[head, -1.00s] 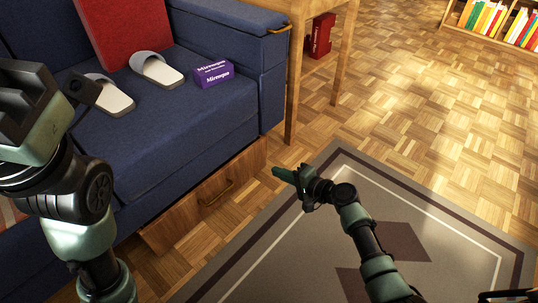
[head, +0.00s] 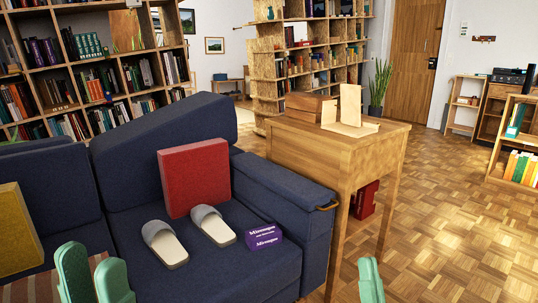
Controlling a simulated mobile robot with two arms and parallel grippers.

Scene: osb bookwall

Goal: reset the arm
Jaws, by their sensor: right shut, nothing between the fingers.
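My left gripper (head: 92,268) shows at the bottom left edge, its two green fingers upright and spread apart with nothing between them. It appears in front of the blue sofa (head: 120,208). My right gripper (head: 371,281) shows at the bottom edge, right of the sofa. Its green fingers are together and hold nothing. Most of both arms is below the picture.
On the sofa are a red cushion (head: 195,178), two grey-white slippers (head: 165,244) and a purple box (head: 263,237). A wooden side table (head: 340,151) stands beside the sofa, with a red box (head: 364,200) under it. Parquet floor (head: 440,235) is open at right.

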